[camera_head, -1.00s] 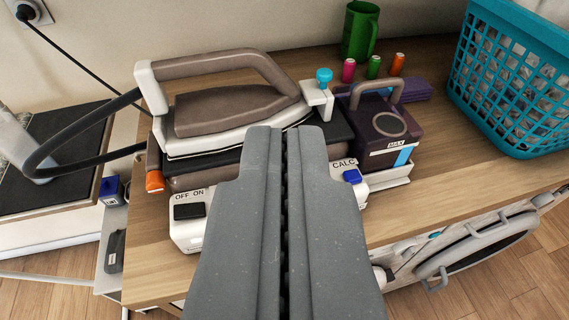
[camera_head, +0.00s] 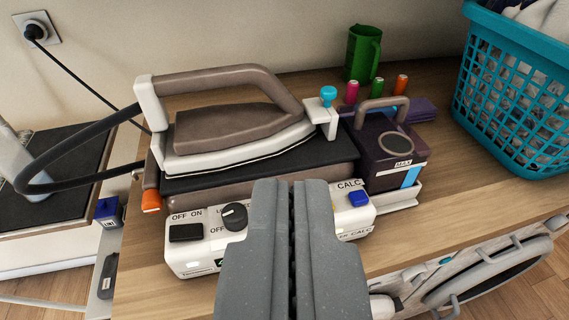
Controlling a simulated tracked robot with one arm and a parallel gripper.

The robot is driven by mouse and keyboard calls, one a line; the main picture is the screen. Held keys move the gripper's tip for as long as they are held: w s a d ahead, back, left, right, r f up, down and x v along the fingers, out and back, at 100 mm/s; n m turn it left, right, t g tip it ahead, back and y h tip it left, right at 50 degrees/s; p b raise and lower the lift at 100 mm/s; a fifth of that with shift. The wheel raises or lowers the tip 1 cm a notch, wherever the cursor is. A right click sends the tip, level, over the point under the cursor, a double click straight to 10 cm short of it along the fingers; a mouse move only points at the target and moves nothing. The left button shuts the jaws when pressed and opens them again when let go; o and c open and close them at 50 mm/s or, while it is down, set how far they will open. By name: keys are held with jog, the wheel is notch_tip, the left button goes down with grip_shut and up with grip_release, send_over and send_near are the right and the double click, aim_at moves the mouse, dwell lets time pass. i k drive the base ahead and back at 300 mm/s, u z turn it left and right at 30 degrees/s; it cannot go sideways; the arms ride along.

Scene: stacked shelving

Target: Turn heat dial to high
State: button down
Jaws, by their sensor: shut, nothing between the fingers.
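The heat dial (camera_head: 235,216) is a round black knob on the white front panel (camera_head: 190,257) of the ironing station. The black on/off switch (camera_head: 186,233) is left of the dial, and the blue CALC button (camera_head: 358,199) is right of my gripper.
The iron (camera_head: 225,130) rests on the station, with its dark cable at left. A purple water tank (camera_head: 390,150), thread spools (camera_head: 377,88), a green mug (camera_head: 362,52) and a teal basket (camera_head: 515,90) stand to the right. Bare wooden tabletop (camera_head: 445,210) shows at front right.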

aim_at(235, 216)
jog(key=z, duration=0.8)
jog(key=k, duration=0.95)
jog(key=u, duration=0.75)
jog(key=i, duration=1)
jog(key=z, duration=0.05)
